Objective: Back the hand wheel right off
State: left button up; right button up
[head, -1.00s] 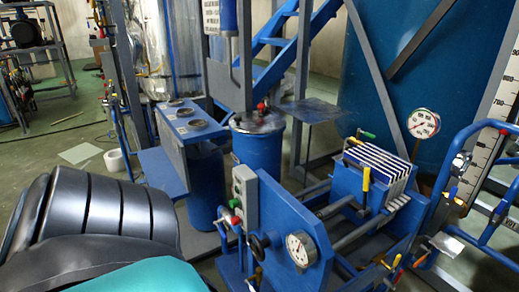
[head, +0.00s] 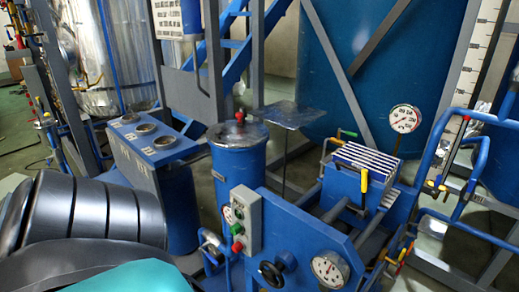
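A small black hand wheel (head: 273,272) sits on the blue front plate (head: 308,248) of a press-like machine, low in the middle of the head view. A white-faced round gauge (head: 329,269) is mounted just right of the wheel. A stack of pale plates (head: 368,158) lies on the machine's frame behind it. The wheel's lower part is dark and its rim is hard to make out. Neither of my grippers is in view, and nothing is seen touching the wheel.
A grey control box (head: 245,220) with green and red buttons stands left of the wheel. Behind it is a blue cylindrical vessel (head: 237,165). A second gauge (head: 405,118) is at the right, near blue pipe rails (head: 478,115). A blue console (head: 155,145) is at the left.

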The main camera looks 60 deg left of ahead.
aim_at(270, 277)
jog(key=k+j, duration=0.2)
jog(key=j, duration=0.25)
jog(key=k+j+z, duration=0.1)
jog(key=j, duration=0.3)
jog(key=k+j, duration=0.35)
jog(key=k+j+z, duration=0.1)
jog(key=k+j, duration=0.15)
jog(key=j, duration=0.25)
